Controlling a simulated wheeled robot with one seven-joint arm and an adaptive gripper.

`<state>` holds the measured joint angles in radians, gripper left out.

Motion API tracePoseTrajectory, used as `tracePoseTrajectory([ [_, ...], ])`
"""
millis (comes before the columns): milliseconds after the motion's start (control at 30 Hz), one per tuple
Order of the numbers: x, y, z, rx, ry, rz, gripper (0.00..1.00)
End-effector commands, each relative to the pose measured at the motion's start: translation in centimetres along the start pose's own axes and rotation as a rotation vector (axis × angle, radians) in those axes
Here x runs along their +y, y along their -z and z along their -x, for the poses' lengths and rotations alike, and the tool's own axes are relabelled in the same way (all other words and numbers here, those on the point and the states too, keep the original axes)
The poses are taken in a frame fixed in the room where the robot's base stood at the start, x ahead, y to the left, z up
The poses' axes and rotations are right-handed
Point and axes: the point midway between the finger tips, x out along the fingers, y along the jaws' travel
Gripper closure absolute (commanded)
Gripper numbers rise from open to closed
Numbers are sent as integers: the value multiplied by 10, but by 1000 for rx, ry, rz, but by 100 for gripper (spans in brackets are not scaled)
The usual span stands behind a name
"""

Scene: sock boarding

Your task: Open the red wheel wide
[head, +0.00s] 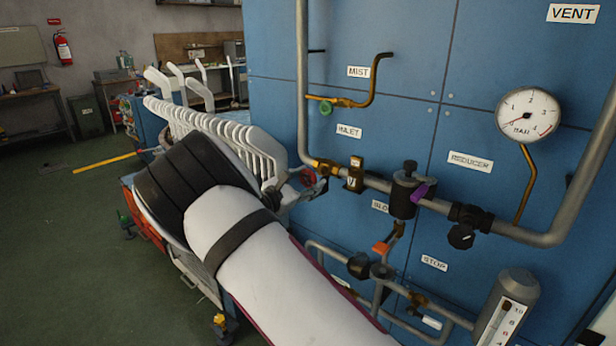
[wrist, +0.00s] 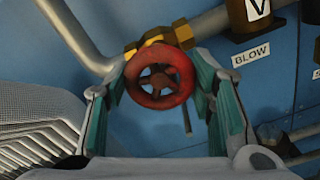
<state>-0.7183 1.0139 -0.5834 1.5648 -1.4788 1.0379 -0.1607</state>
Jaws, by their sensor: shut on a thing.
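The red wheel (wrist: 160,77) is a round spoked handwheel on a brass valve (wrist: 158,38) in the wrist view. In the head view the red wheel (head: 307,177) shows small at the left end of the brass fitting on the grey pipe, partly hidden by my gripper. My gripper (wrist: 161,88) has one finger at each side of the wheel and is shut on its rim. In the head view my gripper (head: 308,187) sits at the wheel, at the end of my white and black arm.
Grey pipes (head: 303,80) run over the blue panel (head: 400,60). White sock boards (head: 215,135) stand close left of the wheel.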

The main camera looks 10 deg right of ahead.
Motion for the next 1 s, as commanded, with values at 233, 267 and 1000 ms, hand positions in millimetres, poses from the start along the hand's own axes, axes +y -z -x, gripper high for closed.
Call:
tracePoseTrajectory([
  [233, -1, 1, 1, 4, 0, 236, 78],
  [267, -1, 1, 1, 4, 0, 264, 78],
  [1000, -2, 2, 1, 5, -1, 966, 78],
])
